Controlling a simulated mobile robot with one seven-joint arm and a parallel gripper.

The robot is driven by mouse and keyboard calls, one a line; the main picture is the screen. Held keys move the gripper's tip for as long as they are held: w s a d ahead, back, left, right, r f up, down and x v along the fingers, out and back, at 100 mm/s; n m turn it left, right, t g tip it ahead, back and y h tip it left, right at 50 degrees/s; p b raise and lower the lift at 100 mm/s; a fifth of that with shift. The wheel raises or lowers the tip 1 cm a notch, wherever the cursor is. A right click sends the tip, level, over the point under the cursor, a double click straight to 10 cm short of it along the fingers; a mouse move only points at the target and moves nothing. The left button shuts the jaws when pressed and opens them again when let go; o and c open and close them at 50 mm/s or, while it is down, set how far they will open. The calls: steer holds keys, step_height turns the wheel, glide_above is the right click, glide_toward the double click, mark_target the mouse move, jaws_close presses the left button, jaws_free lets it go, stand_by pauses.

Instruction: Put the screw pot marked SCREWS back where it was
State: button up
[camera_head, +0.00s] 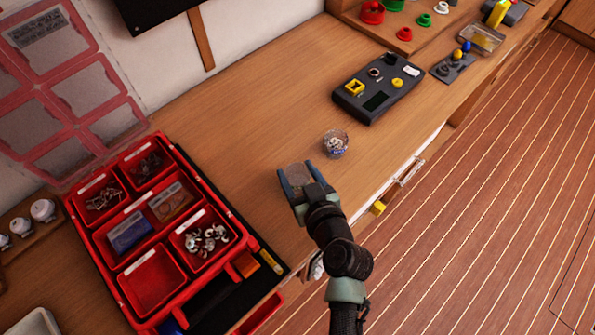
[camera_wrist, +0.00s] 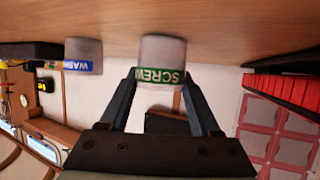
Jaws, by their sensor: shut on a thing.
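The clear screw pot (camera_wrist: 163,52) has a green label reading SCREW, with its end cut off, and sits between the fingers of my gripper (camera_wrist: 160,80) in the wrist view, where the table is at the top. In the head view my gripper (camera_head: 297,180) is shut on the pot (camera_head: 294,172), over the bare bench left of and nearer than a second pot. I cannot tell whether the held pot touches the bench. The second pot (camera_head: 336,143) holds small metal pieces; in the wrist view this pot (camera_wrist: 84,55) has a blue label starting WAS.
A red compartment organizer (camera_head: 195,272) with small parts stands at lower left, its clear lid (camera_head: 75,95) open. A dark device (camera_head: 378,94) lies beyond the second pot. The wooden bench (camera_head: 245,130) is clear around the pots. An open drawer (camera_head: 410,172) shows at the front edge.

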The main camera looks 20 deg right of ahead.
steer(key=shift+f, duration=0.2)
steer(key=o, duration=1.4)
steer(key=shift+r, duration=0.15)
steer(key=shift+r, duration=0.2)
steer(key=b+v, duration=0.1)
steer(key=v, duration=0.4)
steer(key=b+v, duration=0.1)
steer(key=v, duration=0.4)
steer(key=shift+s+a+f, duration=0.1)
steer(key=shift+s, duration=0.35)
steer(key=shift+s+r, duration=0.35)
steer(key=shift+s, duration=0.15)
steer(key=shift+w, duration=0.1)
